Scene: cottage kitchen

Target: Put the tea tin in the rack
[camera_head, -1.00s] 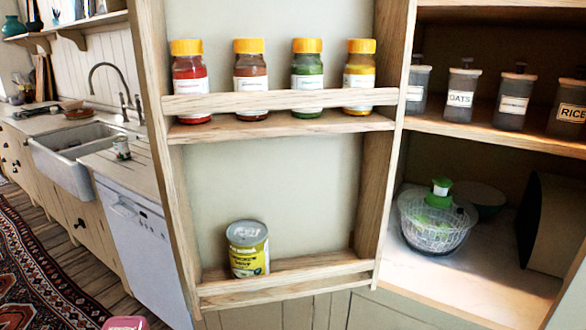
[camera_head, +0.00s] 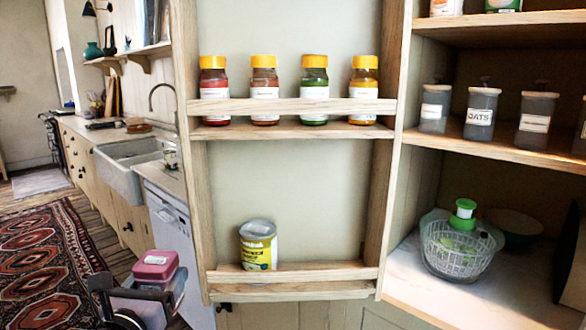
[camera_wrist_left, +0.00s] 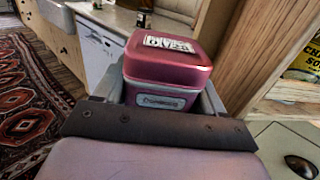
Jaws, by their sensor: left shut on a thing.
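The tea tin (camera_head: 155,265) is pink with a label on its lid, upright at the lower left of the head view. It also shows close up in the left wrist view (camera_wrist_left: 168,65). My left gripper (camera_head: 148,290) is shut on the tin, its fingers on either side (camera_wrist_left: 165,98). The wooden rack (camera_head: 295,271) stands to the right of the tin and higher up. Its lower shelf holds a yellow soup can (camera_head: 258,246) near the left end, with bare room to the right. My right gripper is not in view.
Several yellow-capped spice jars (camera_head: 264,88) fill the rack's upper shelf behind a rail. To the right, an open cupboard (camera_head: 500,160) holds dark canisters and a salad spinner (camera_head: 458,246). A dishwasher (camera_head: 168,215) and a sink (camera_head: 125,165) are at the left.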

